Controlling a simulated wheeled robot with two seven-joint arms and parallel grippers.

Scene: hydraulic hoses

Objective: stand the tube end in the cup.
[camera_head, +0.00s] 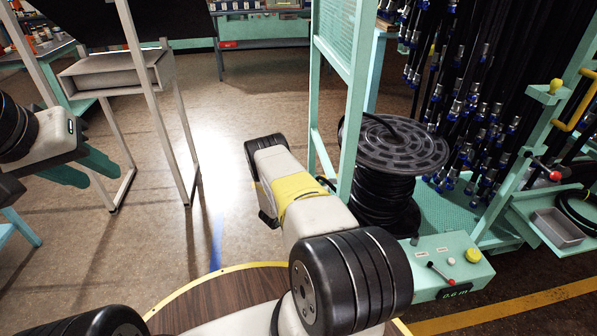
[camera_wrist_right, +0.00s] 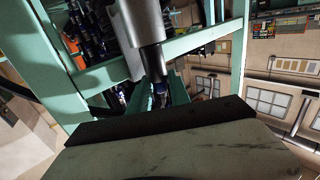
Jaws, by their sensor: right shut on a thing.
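My left gripper (camera_head: 84,170) is at the left of the head view, its two teal fingers apart with nothing visible between them. My right gripper is hidden in the head view behind my own arm. In the right wrist view my right gripper (camera_wrist_right: 164,98) is shut on a tube end (camera_wrist_right: 160,88), which shows a blue part between the teal fingers. A silver cylinder with a narrower dark stem comes down from the top of that view to the fingers; I cannot tell where the tube runs beyond it. I cannot make out a cup in either view.
A black hose reel (camera_head: 385,160) stands right of my right arm, behind a teal post. Several hoses with silver and blue ends (camera_head: 470,125) hang on a rack. A teal control box (camera_head: 452,262) and a grey tray (camera_head: 558,228) are at right.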

